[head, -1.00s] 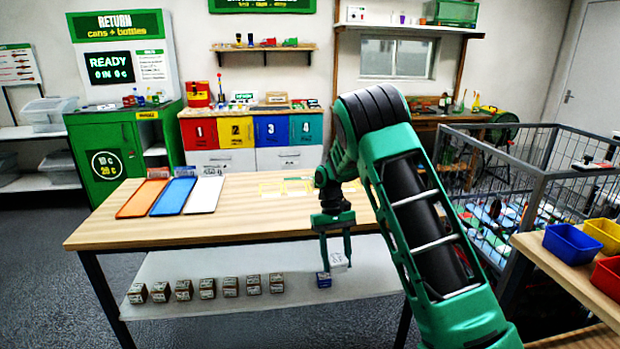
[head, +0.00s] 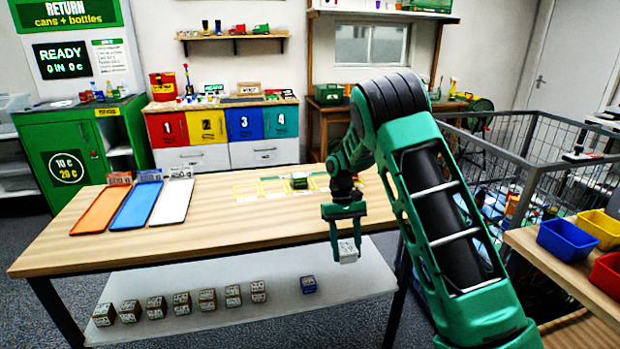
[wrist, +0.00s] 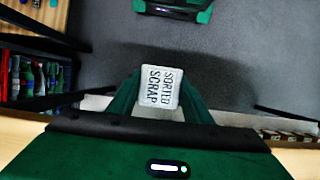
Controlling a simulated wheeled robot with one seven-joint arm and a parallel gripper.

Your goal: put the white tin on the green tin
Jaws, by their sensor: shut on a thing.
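The white tin (head: 348,252) is held between the fingers of my gripper (head: 346,236), in front of the table's front edge and above the lower shelf. In the wrist view the white tin (wrist: 159,90) shows its top, lettered "SORTED SCRAP", between the two green fingers. A small green block that looks like the green tin (head: 300,183) sits on the tabletop, toward the back, among yellow marked outlines. It is behind and to the left of my gripper, apart from the white tin.
The wooden table (head: 240,222) has orange, blue and white trays at its left; its middle is clear. The lower shelf (head: 350,285) bears a blue tin (head: 308,284) and a row of several brown-white boxes. A wire cage (head: 530,150) and a side bench with coloured bins stand right.

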